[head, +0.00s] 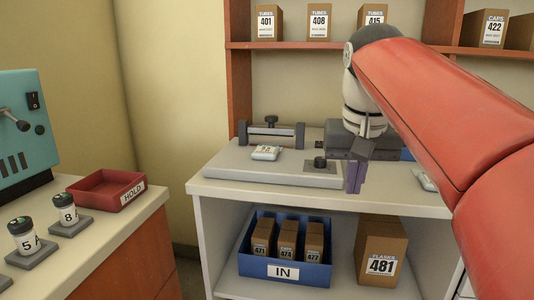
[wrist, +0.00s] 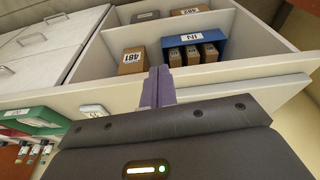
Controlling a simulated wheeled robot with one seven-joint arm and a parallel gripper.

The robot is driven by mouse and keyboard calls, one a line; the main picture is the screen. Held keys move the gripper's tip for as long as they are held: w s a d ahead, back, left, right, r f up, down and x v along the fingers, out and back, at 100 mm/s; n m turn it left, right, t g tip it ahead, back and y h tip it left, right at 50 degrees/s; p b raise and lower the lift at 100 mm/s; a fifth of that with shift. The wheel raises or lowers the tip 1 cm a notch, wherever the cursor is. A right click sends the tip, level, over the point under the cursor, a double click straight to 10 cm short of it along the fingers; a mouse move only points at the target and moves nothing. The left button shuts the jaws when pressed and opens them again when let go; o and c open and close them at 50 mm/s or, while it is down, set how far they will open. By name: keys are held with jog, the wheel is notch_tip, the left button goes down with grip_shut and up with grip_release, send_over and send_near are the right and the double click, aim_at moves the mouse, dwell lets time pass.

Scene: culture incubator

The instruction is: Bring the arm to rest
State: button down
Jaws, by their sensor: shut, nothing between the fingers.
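My gripper (head: 356,176) is shut and empty, with its purple fingers pointing down in front of the white bench (head: 215,190). In the wrist view the two purple fingers (wrist: 158,88) are together with nothing between them. My red arm reaches in from the right in the head view and hides part of the bench top and the shelf behind.
A grey device (head: 240,165) with a small labelled packet (head: 265,152) stands on the bench. Below are a blue IN bin (head: 285,271) with boxes and box 481 (head: 381,262). A red HOLD tray (head: 103,187) and labelled jars (head: 24,238) stand on the left counter.

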jog(key=s+f+t, duration=0.1)
jog(key=s+f, duration=0.6)
jog(key=f, duration=0.4)
jog(key=s+f+n+t, duration=0.1)
jog(key=s+f, duration=0.7)
jog(key=f, duration=0.3)
jog(key=shift+d+f+t, duration=0.2)
jog(key=shift+d+t, duration=0.15)
jog(key=shift+t, duration=0.05)
